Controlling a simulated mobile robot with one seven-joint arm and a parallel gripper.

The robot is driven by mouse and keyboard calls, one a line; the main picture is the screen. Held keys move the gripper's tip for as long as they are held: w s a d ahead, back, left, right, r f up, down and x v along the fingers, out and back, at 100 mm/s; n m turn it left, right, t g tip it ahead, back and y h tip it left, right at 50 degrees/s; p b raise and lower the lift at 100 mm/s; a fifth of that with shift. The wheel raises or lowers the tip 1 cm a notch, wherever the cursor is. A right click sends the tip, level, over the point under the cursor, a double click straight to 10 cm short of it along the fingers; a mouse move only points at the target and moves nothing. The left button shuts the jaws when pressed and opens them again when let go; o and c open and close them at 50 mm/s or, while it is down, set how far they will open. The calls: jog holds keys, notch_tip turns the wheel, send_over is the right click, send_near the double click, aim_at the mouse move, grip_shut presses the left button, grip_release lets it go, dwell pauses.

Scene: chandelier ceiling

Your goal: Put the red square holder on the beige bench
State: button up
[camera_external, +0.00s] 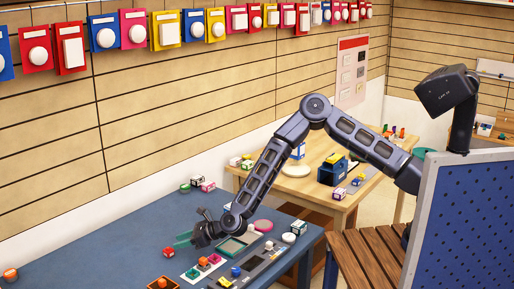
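My gripper (199,228) is above the blue table, left of the grey-green tray (238,246). It is small and dark here, so I cannot tell whether its fingers are apart. Another red-orange piece (162,283) lies at the bottom edge, partly cut off. The beige bench (343,204) looks to be the light wooden table behind the blue one.
The blue table (100,250) has free room at the left. A dark panel (245,270) lies right of the strip. The bench carries a white round dish (296,170) and a dark blue box (332,171). A slatted wooden seat (372,258) and blue pegboard (465,225) stand at right.

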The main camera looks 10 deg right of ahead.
aim_at(168, 251)
jog(key=shift+x, duration=4.05)
jog(key=shift+s+f, duration=0.15)
jog(key=shift+d, duration=0.1)
grip_shut()
